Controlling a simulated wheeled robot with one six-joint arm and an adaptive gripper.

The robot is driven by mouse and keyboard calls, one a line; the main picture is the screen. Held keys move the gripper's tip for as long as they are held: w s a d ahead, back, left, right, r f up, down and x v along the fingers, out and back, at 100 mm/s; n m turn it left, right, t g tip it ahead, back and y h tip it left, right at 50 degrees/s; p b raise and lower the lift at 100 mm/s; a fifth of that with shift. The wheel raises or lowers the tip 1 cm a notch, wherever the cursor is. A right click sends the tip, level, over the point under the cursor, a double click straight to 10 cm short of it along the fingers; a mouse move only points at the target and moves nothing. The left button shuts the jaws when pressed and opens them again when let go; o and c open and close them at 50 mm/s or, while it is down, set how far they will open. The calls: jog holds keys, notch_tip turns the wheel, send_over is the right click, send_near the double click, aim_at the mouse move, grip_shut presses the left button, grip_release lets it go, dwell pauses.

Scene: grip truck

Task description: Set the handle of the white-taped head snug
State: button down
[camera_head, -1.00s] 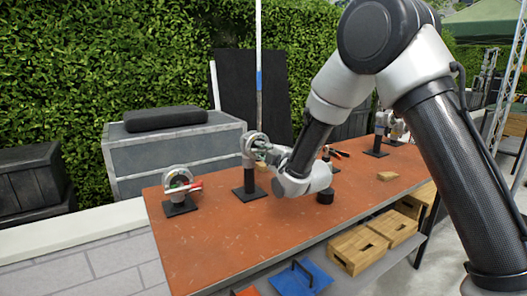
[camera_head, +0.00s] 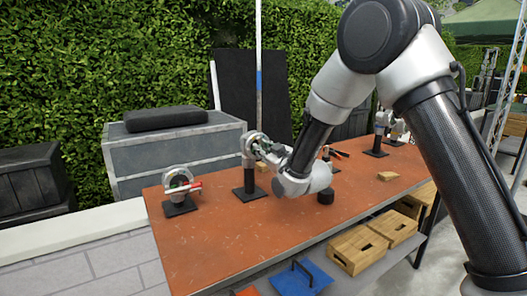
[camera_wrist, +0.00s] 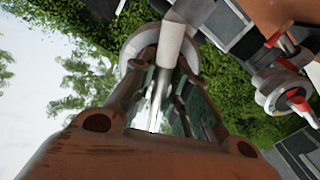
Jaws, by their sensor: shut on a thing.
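The middle grip head (camera_head: 251,141) is a grey disc on an upright post with a square black base. My gripper (camera_head: 267,149) reaches it from the right and is shut on its handle. In the wrist view, the round head (camera_wrist: 133,47) lies beyond my fingertips (camera_wrist: 166,72). A bright metal handle (camera_wrist: 158,95) runs between the fingers. The fingers hide part of the handle and head. I cannot make out white tape clearly on this head. Whether the handle is snug cannot be told.
A lower head with a red handle (camera_head: 180,183) stands on the left of the orange-brown table (camera_head: 225,235); other heads (camera_head: 379,125) stand at the far right. The front left tabletop is clear.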

jog(key=m, duration=0.6)
jog(key=shift+m, duration=0.4)
dwell(0.4)
jog(key=c, duration=1.4)
grip_release()
jog(key=shift+c, duration=0.2)
jog(key=shift+s+d+f, duration=0.4)
jog(key=shift+s, duration=0.15)
jog(key=shift+o, duration=0.8)
jog(key=shift+s+f, duration=0.1)
jog(key=shift+s, duration=0.25)
jog(key=r+v, duration=0.1)
jog(key=v, duration=0.9)
jog(key=shift+d, duration=0.3)
